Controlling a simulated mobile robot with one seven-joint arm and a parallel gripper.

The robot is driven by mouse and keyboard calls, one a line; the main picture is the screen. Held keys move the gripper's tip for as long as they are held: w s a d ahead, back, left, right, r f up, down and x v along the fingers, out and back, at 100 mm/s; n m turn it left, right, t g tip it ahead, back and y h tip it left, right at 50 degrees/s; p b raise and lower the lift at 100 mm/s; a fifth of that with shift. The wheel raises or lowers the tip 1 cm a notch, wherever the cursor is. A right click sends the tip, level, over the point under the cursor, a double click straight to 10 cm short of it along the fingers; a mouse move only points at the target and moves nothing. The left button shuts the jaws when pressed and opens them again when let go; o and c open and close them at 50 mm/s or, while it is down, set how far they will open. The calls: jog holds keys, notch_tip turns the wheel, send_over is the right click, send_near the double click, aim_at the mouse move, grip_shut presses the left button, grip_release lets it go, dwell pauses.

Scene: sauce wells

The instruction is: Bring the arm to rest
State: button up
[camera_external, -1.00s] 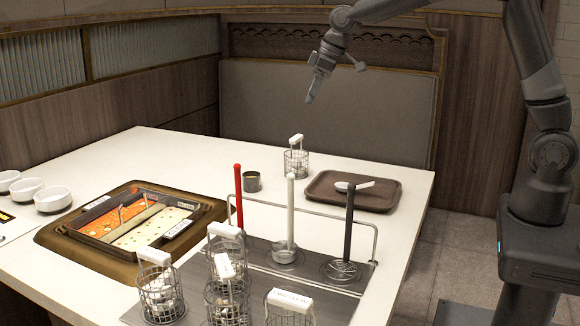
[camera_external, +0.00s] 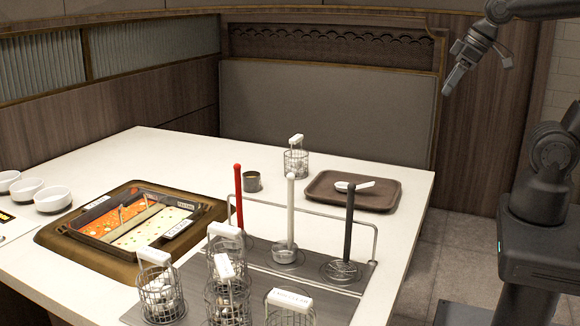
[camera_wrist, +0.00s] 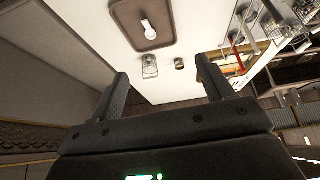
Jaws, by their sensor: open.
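My gripper (camera_external: 456,80) is raised in the air at the upper right of the external view, in front of the wood-panelled wall and beyond the table's right end. It is open and empty. In the wrist view its two fingers (camera_wrist: 163,85) stand apart with nothing between them in grip. The white table (camera_external: 395,218) lies below and to the left of it, well apart from it.
On the table stand a brown tray (camera_external: 312,196) with a white spoon (camera_external: 366,185), a wire basket (camera_external: 296,163), a dark cup (camera_external: 252,182), a divided pot (camera_external: 110,248) and a utensil rack (camera_external: 374,245). Several wire baskets stand at the front. Air around the gripper is clear.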

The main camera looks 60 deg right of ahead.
jog(key=shift+s+f, duration=0.35)
jog(key=shift+s, duration=0.4)
jog(key=shift+s+f, duration=0.35)
jog(key=shift+s, duration=0.35)
